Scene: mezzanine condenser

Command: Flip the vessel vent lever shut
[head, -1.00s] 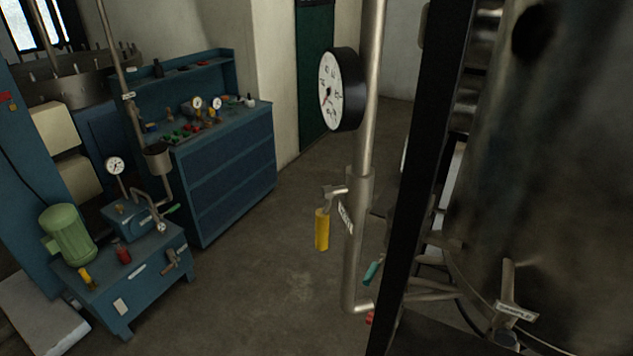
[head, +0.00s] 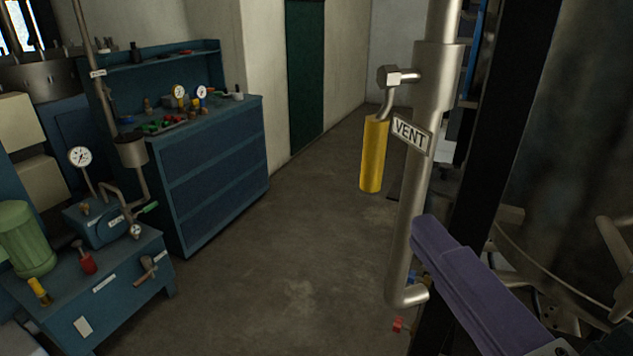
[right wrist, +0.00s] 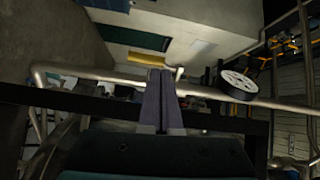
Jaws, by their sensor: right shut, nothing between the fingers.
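The vent lever has a yellow handle (head: 373,155) that hangs straight down, left of a vertical steel pipe (head: 434,90) and roughly parallel to it. Its top joins a metal fitting on the pipe, beside a VENT label (head: 411,134). The yellow handle also shows in the right wrist view (right wrist: 147,57), just beyond my fingertips. My right gripper (head: 428,232) has purple fingers, shut and empty. In the head view its tips appear below and right of the handle, apart from it. My left gripper is not in view.
A black post (head: 505,120) and a large metal vessel (head: 590,150) stand right of the pipe. A round gauge (right wrist: 238,85) sits on the pipe in the wrist view. A blue drawer cabinet (head: 215,165) and pump bench stand left. The floor between is clear.

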